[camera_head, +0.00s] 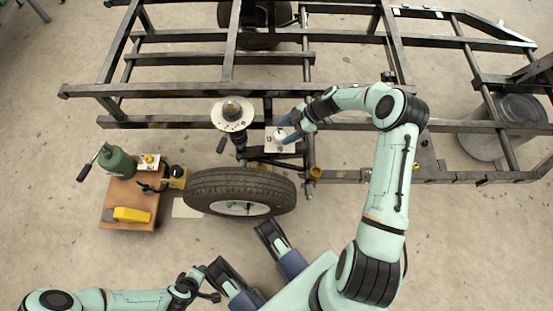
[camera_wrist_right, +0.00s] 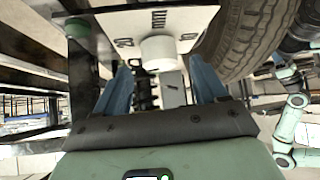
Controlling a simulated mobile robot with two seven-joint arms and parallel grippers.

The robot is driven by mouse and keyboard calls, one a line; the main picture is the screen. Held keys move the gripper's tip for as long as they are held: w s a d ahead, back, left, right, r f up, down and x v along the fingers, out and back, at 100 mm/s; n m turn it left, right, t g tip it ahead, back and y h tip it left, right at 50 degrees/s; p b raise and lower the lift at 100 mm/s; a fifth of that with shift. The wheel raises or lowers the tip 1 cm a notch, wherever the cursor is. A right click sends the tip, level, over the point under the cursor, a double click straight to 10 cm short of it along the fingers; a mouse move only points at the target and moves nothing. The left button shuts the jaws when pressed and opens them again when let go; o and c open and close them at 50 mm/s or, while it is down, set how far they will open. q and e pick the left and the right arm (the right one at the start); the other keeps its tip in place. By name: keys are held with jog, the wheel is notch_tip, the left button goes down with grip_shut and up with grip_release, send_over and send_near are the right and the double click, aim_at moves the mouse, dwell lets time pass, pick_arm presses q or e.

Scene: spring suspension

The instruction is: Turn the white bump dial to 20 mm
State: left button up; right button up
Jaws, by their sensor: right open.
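The white bump dial (camera_head: 280,133) is a short white knob on a pale plate (camera_head: 271,146) with dark numbers, by the suspension arm. The numbers are too small to read surely. My right gripper (camera_head: 288,133) is at the dial, its blue fingers open. In the right wrist view the dial (camera_wrist_right: 159,52) shows ahead of and between the two open fingers (camera_wrist_right: 161,78); I cannot tell whether they touch it. The dial's pointer cannot be made out. My left gripper (camera_head: 206,285) is low in the head view, far from the dial; its jaws are unclear.
A tyre (camera_head: 240,192) stands close in front of the dial. A spring strut (camera_head: 233,114) with a round plate is to its left. Dark frame rails (camera_head: 180,122) run behind and around. A metal drum (camera_head: 490,135) is at right.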

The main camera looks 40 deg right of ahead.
jog(key=a+p+v, duration=0.1)
jog(key=p+v, duration=0.2)
jog(key=v, duration=0.7)
jog(key=s+a+m+g+h+p, duration=0.1)
jog(key=s+a+m+g+p, duration=0.15)
jog(key=a+p, duration=0.4)
jog(key=s+a+m+g+p, duration=0.1)
jog(key=s+a+m+p, duration=0.3)
jog(key=a, duration=0.5)
pick_arm(q)
jog(key=w+r+p, duration=0.1)
jog(key=r+p, duration=0.5)
jog(key=r, duration=0.8)
jog(key=w+r+t+p, duration=0.1)
jog(key=r+p, duration=0.5)
jog(key=r, duration=0.9)
jog(key=shift+w, duration=0.8)
pick_arm(e)
jog(key=s+a+r+m+g+h, duration=0.1)
jog(key=s+a+r+m+h, duration=0.1)
jog(key=s+a+r+m, duration=0.4)
jog(key=s+a+r, duration=0.1)
jog(key=s+a, duration=0.3)
jog(key=shift+a, duration=0.35)
pick_arm(q)
jog(key=shift+a, duration=0.1)
pick_arm(e)
jog(key=shift+s+m+g, duration=0.1)
jog(key=shift+m+g, duration=0.15)
